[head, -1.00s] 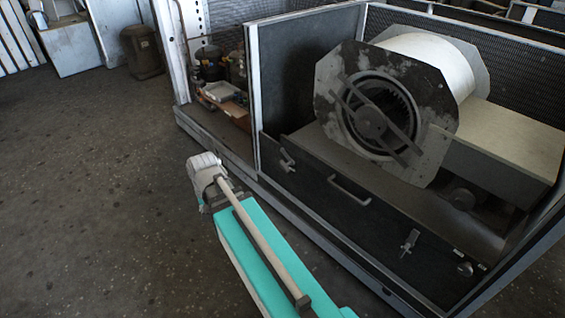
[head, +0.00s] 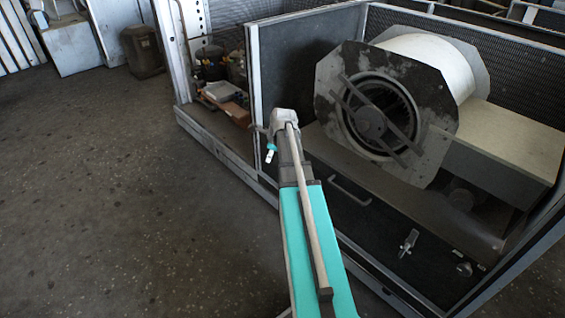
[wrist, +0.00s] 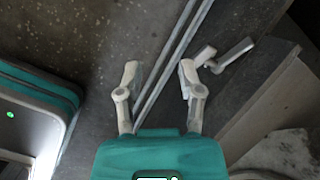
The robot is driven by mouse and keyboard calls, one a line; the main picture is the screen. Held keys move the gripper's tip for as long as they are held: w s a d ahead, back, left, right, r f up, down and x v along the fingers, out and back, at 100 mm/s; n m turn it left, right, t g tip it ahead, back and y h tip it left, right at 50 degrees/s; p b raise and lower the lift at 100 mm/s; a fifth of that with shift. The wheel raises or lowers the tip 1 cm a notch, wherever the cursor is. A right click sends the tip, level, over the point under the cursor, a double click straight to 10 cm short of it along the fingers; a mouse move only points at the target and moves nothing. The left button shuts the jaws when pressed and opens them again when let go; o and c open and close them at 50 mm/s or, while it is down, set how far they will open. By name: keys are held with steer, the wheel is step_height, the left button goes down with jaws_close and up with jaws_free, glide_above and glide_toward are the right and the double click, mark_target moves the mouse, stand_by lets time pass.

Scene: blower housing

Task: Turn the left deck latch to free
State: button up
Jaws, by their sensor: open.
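The left deck latch is hidden behind my arm in the head view. In the wrist view, a pale latch-like lever (wrist: 235,53) on the dark panel, most likely this latch, lies just right of my gripper's right finger. My gripper (wrist: 158,75) is open, with nothing between its fingers. In the head view only a small part of my gripper (head: 269,156) shows, at the front left of the dark deck panel (head: 375,232). Whether a finger touches the latch I cannot tell.
Another latch (head: 408,243) and a round knob (head: 464,269) sit at the panel's right end, with a bar handle (head: 350,191) near the middle. The blower housing (head: 385,110) stands behind. Open floor (head: 120,210) lies to the left.

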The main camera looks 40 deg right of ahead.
steer(key=d+m, duration=0.6)
steer(key=d, duration=0.3)
steer(key=shift+s+d+r+t, duration=0.25)
steer(key=shift+r+t, duration=0.05)
steer(key=shift+t, duration=0.1)
steer(key=shift+f, duration=0.15)
steer(key=b+x, duration=0.8)
steer(key=x, duration=0.1)
steer(key=b+x, duration=0.4)
steer(key=shift+w+d+f+b, duration=0.1)
steer(key=shift+d+f+b, duration=0.15)
steer(key=shift+b, duration=0.05)
jaws_close()
stand_by(0.3)
